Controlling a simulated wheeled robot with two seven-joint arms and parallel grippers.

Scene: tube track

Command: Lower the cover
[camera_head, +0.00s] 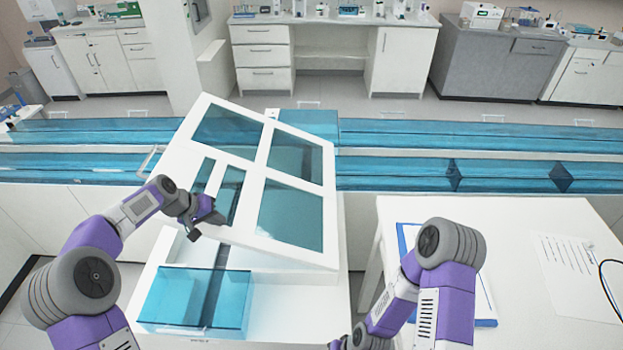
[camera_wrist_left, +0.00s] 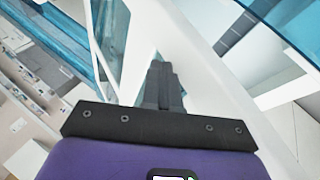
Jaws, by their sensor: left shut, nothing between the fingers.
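The cover (camera_head: 263,210) is a white frame with several teal windows in the head view. It stands raised and tilted over a white machine base (camera_head: 290,300), its far left side high and its near right edge low. A thin handle (camera_head: 150,161) sticks out from its left edge. My left gripper (camera_head: 207,215) is at the cover's left side, below the handle. Its fingers (camera_wrist_left: 161,85) are shut and empty in the left wrist view, close to the white frame; whether they touch it I cannot tell.
A teal clear box part (camera_head: 190,298) sits at the base's front left. Long teal covered tracks (camera_head: 450,175) run behind. A white table (camera_head: 540,225) on the right holds a blue-edged clipboard (camera_head: 487,300) and a paper sheet (camera_head: 577,265). My right arm is over this table's left side.

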